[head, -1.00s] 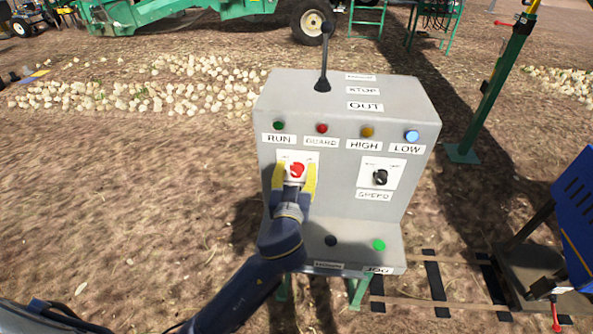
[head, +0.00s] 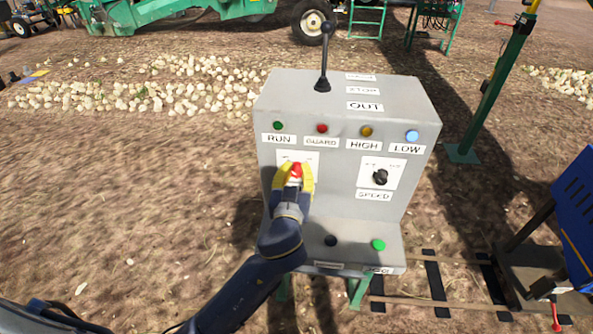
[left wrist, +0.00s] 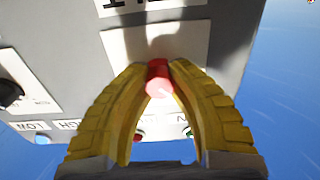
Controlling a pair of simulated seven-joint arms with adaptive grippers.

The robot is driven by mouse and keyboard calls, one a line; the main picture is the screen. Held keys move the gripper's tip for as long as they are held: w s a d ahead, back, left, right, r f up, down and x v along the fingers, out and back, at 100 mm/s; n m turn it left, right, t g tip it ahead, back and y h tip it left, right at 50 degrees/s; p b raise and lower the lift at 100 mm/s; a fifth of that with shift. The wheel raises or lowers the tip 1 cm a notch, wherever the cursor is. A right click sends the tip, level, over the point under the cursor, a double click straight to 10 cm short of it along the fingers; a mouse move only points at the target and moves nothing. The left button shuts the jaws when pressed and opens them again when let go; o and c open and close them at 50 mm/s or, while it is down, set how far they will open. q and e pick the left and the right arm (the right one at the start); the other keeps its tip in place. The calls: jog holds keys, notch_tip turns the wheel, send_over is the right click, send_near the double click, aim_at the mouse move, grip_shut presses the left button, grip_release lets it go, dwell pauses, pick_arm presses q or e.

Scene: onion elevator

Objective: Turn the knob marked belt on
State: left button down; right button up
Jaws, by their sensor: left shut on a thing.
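The red knob (head: 296,170) sits on a white plate on the left of the grey control box's front, below the RUN and GUARD labels. My left gripper (head: 295,174) has its yellow fingers shut on this knob, one on each side. The left wrist view shows the red knob (left wrist: 159,78) between the tips of the yellow fingers. The plate's lettering is too small or covered to read, so I cannot tell the knob's marking. My right gripper is not in view.
The control box (head: 340,220) also bears a black SPEED knob (head: 380,177), a black lever (head: 323,70) on top, several lamps, and a green button (head: 378,245) on its lower ledge. A blue machine (head: 575,215) stands at the right. Onions lie on the soil behind.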

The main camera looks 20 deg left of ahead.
pick_arm(q)
jog(key=shift+r+m, duration=0.1)
jog(key=shift+m, duration=0.2)
jog(key=m, duration=0.9)
jog(key=shift+d, duration=0.1)
jog(key=m, duration=0.4)
jog(key=shift+d+m, duration=0.1)
jog(key=shift+m, duration=2)
jog(key=c, duration=1.5)
grip_release()
jog(key=shift+d, duration=0.1)
jog(key=o, duration=0.4)
jog(key=shift+f, duration=0.2)
